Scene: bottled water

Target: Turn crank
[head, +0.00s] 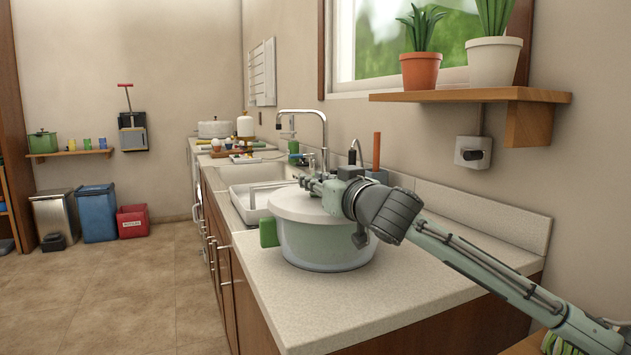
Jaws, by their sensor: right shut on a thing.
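A pale round pot (318,250) with a white lid (285,206) stands near the counter's front edge. A green side handle (268,232) sticks out on its left. My right arm comes in from the lower right and reaches across the lid. My right gripper (306,183) is just above the lid's top, shut on a small part there, which I take to be the crank. The fingers and wrist hide most of that part, so its shape and angle cannot be told. My left gripper is not in view.
A sink (250,199) with a tall faucet (324,130) lies behind the pot. An upright brown handle (376,150) stands close behind my wrist. A shelf (470,95) with potted plants overhangs at right. The front counter (300,310) is clear.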

